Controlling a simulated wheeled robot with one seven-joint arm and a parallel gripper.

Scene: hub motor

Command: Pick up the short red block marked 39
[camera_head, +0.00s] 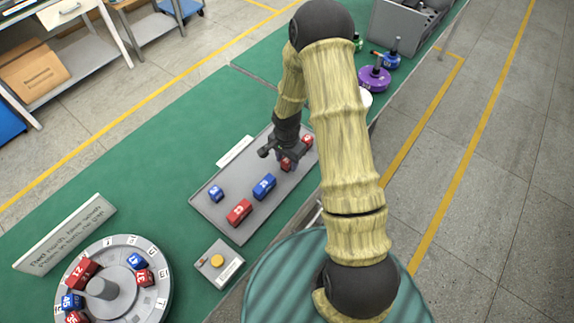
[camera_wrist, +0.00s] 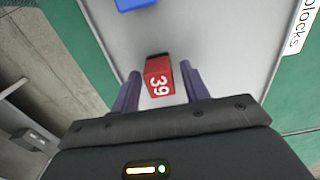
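The short red block marked 39 (camera_wrist: 158,80) lies on the grey tray, its white number facing up in the wrist view. My gripper (camera_wrist: 160,80) is open, with one dark finger on each side of the block and a visible gap on both sides. In the head view my gripper (camera_head: 277,151) is low over the far part of the tray (camera_head: 222,222). A red block (camera_head: 287,164) right by it appears to be this one, partly hidden by the gripper.
A blue block (camera_head: 264,186), a red block (camera_head: 239,212) and a smaller blue block (camera_head: 215,194) lie nearer on the tray. Another red block (camera_head: 307,140) lies at its far end. A round turntable with blocks (camera_head: 122,300) and a yellow button box (camera_head: 217,262) stand nearer.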

